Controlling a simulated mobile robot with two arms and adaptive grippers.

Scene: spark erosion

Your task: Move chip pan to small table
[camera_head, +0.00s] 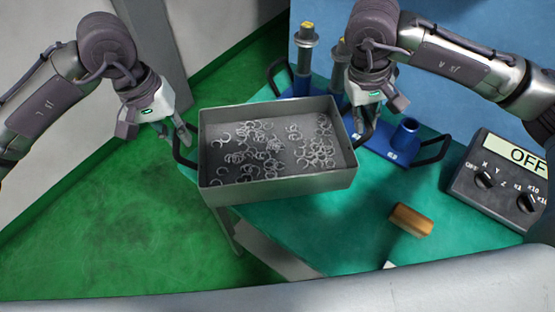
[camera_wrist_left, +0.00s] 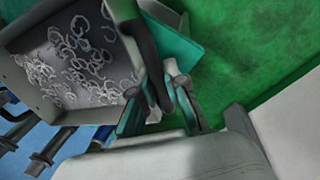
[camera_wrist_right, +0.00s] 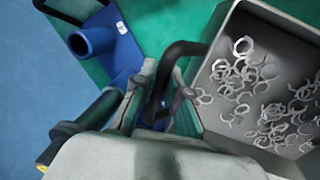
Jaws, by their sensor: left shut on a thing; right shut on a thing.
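The chip pan (camera_head: 280,185) is a grey rectangular metal tray with metal chips lying in it and a black handle at each end. In the head view it is over the left part of the teal table. My left gripper (camera_head: 180,135) is shut on the pan's left handle, which shows in the left wrist view (camera_wrist_left: 150,60). My right gripper (camera_head: 368,125) is shut on the right handle, seen in the right wrist view (camera_wrist_right: 165,75). Whether the pan touches the table is hard to tell. The teal table (camera_head: 330,235) is below and to the right of it.
A blue tool holder (camera_head: 400,145) with black handles stands close behind and right of the pan. A control box reading OFF (camera_head: 500,185) is at the far right. A wooden-handled brush (camera_head: 411,220) lies on the table. Green floor (camera_head: 100,200) is open on the left.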

